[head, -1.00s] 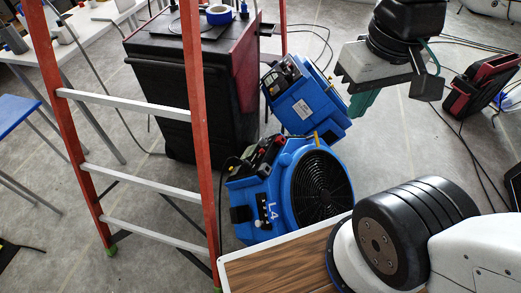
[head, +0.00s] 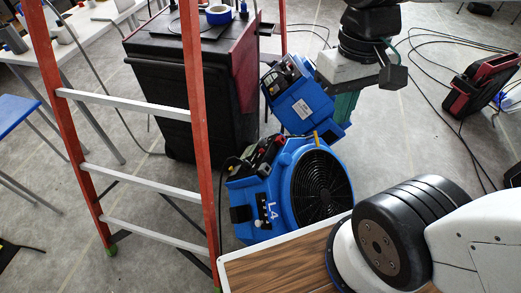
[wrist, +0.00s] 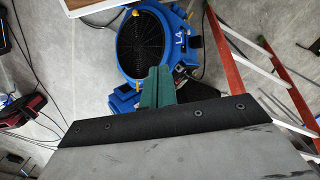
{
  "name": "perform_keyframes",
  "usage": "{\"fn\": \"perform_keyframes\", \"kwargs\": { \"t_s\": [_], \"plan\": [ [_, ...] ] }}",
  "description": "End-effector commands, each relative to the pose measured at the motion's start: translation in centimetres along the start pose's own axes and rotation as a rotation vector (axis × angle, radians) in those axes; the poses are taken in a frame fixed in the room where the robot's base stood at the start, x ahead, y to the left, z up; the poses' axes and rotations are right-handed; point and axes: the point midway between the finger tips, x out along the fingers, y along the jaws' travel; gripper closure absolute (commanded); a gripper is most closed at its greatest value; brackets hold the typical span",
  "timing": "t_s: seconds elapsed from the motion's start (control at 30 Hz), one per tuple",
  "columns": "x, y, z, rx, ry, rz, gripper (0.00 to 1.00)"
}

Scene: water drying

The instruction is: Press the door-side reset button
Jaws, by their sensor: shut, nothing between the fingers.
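A blue blower marked L4 (head: 285,215) stands on the floor with its round black grille facing right. A red and black control panel (head: 268,152) sits on its top. A second blue blower (head: 302,103) stands just behind it. I cannot make out which part is the door-side reset button. My gripper (head: 343,107) has green fingers and is to the right of the rear blower in the head view, overlapping its edge. In the wrist view my gripper (wrist: 157,86) is shut and empty, its fingers in front of the blower marked L4 (wrist: 150,50); contact cannot be told.
An orange ladder (head: 205,150) stands left of the blowers. A black cabinet (head: 160,85) is behind them. A wooden-topped surface (head: 275,265) is at the bottom. Cables and a red-black machine (head: 475,85) lie at right. Grey floor (head: 410,130) is open between.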

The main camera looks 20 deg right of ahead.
Motion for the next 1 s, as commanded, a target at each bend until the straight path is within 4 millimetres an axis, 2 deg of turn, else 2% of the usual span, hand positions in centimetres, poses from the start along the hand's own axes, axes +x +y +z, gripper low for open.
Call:
{"fn": "perform_keyframes", "kwargs": {
  "t_s": [0.37, 0.57, 0.77, 1.0],
  "plan": [
    [3.4, -0.8, -6.7, -0.046, -0.155, 0.036, 1.00],
    [6.1, -1.4, -10.9, -0.053, -0.198, 0.062, 1.00],
    [9.6, -2.1, -15.1, -0.055, -0.227, 0.090, 1.00],
    [14.9, -3.2, -20.1, -0.052, -0.241, 0.124, 1.00]
  ]
}}
